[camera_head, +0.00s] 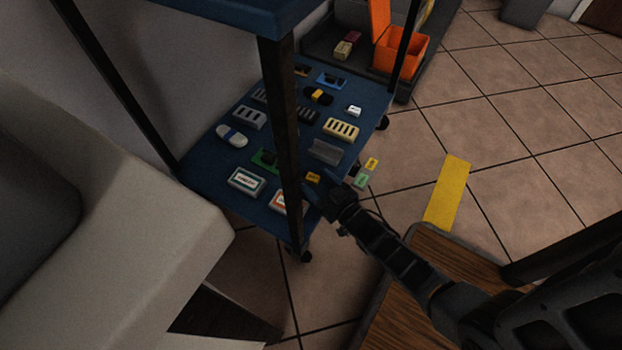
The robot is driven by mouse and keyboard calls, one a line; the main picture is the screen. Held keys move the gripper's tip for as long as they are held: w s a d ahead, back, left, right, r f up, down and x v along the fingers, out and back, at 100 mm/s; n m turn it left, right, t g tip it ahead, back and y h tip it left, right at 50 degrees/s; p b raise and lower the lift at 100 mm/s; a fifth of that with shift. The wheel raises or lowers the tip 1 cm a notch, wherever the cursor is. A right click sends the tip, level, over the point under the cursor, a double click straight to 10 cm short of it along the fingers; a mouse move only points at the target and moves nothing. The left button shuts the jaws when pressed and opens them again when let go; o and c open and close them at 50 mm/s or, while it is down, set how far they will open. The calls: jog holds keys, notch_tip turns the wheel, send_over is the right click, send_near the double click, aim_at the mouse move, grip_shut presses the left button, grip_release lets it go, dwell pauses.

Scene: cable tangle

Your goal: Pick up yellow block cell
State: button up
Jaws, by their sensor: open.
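The blue cart shelf (217,187) holds rows of small parts. A pale yellow block with dark slots (341,129) lies near its right side. A small orange-yellow block (313,178) lies near the front right, just right of the cart's dark post. I cannot tell which of the two is the yellow block cell. My gripper (318,194) is open, at the shelf's front right edge, close to the small orange-yellow block and apart from the slotted block. Nothing shows between its fingers, though they are dark and partly hard to make out.
A grey part (326,151), a green board (265,159) and white-labelled boxes (246,181) lie nearby. Yellow (372,163) and green (362,180) tags show at the right edge. An orange bin (400,52) stands behind.

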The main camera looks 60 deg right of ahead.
jog(key=shift+w+d+f, duration=0.2)
jog(key=shift+w, duration=0.5)
grip_shut()
